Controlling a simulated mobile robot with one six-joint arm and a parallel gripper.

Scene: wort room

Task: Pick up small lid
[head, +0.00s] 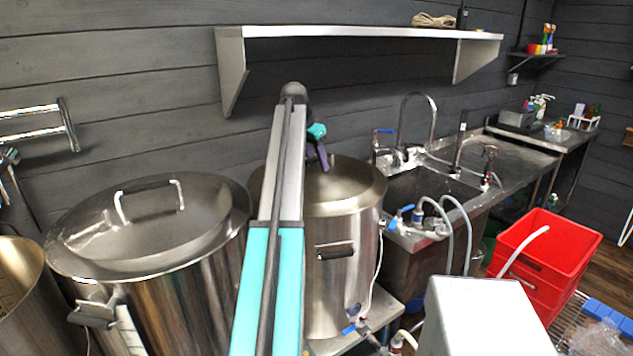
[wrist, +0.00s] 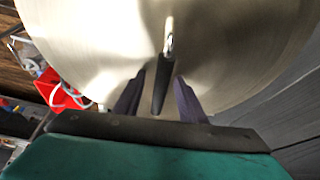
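The small lid (head: 345,187) is a round, brushed-metal lid on the right-hand steel pot (head: 335,260). It fills most of the wrist view (wrist: 235,60). Its upright handle with a black grip (wrist: 162,84) shows there between my fingers. My gripper (head: 319,155) is above the lid, with dark purple fingers pointing down. In the wrist view my gripper (wrist: 160,97) is open, with one finger on each side of the grip and a gap visible at the left. Whether either finger touches the handle is unclear. My arm hides the lid's left part in the head view.
A larger pot with a handled lid (head: 150,228) stands at the left. A metal wall shelf (head: 350,33) hangs above and behind. A sink with taps (head: 430,185) and hoses is to the right. A red crate (head: 545,255) stands farther right.

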